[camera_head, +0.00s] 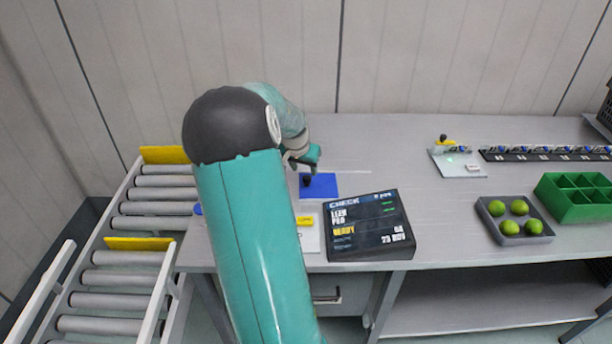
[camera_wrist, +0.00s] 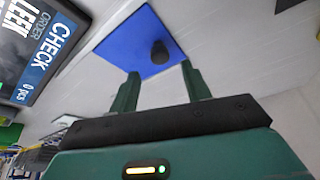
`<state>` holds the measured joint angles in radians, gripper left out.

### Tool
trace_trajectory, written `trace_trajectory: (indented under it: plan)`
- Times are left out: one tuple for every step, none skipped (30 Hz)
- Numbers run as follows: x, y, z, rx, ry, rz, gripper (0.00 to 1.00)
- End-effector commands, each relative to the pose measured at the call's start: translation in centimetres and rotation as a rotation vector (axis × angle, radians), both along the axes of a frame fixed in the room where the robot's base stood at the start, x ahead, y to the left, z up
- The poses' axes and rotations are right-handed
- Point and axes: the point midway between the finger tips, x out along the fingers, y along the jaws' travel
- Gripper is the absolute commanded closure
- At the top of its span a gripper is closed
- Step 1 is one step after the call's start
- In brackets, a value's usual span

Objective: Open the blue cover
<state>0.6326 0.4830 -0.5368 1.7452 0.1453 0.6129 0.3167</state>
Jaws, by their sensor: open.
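The blue cover (camera_head: 322,188) is a flat blue square with a dark knob, lying on the grey table just left of the table's middle. In the wrist view the blue cover (camera_wrist: 125,42) shows with its black knob (camera_wrist: 159,52) beyond my fingertips. My gripper (camera_wrist: 158,78) is open, its two green fingers apart, with the knob in line with the gap between them. Nothing is held. In the head view my gripper (camera_head: 308,160) is partly hidden by my arm and is close to the knob. The cover lies flat.
A black display (camera_head: 368,228) stands just in front and right of the cover. A grey tray of green fruit (camera_head: 513,218) and a green divided crate (camera_head: 575,198) stand at the right. A roller conveyor (camera_head: 130,255) runs along the left. Table between is clear.

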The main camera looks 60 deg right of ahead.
Motion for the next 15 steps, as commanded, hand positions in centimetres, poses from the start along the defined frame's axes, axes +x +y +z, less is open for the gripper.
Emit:
trace_trajectory:
  plan:
    - [-0.1,-0.4,-1.0,0.002,0.004,-0.002,0.52]
    - [-0.1,-0.7,-1.5,0.001,0.003,0.000,0.52]
    - [0.0,-0.9,-2.1,0.001,0.003,-0.001,0.52]
    - [0.0,-1.1,-2.6,0.002,0.002,-0.001,0.52]
    - [0.0,-1.3,-3.0,0.002,0.002,-0.001,0.52]
    - [0.1,-1.5,-3.5,0.000,0.001,0.000,0.52]
    - [0.1,-1.6,-3.8,0.000,0.002,0.000,0.52]
    - [0.1,-1.7,-4.1,0.001,0.002,0.000,0.52]
    - [0.1,-1.8,-4.3,0.001,0.002,0.000,0.52]
    - [0.1,-1.9,-4.5,0.001,0.001,0.001,0.52]
    - [0.1,-1.9,-4.6,0.000,0.001,0.001,0.52]
    - [0.1,-2.0,-4.7,0.000,0.000,0.001,0.52]
    - [0.1,-2.0,-4.8,0.000,0.000,0.001,0.52]
    - [0.2,-2.0,-4.8,0.000,0.000,0.001,0.52]
    - [0.2,-2.0,-4.8,0.000,-0.001,0.001,0.52]
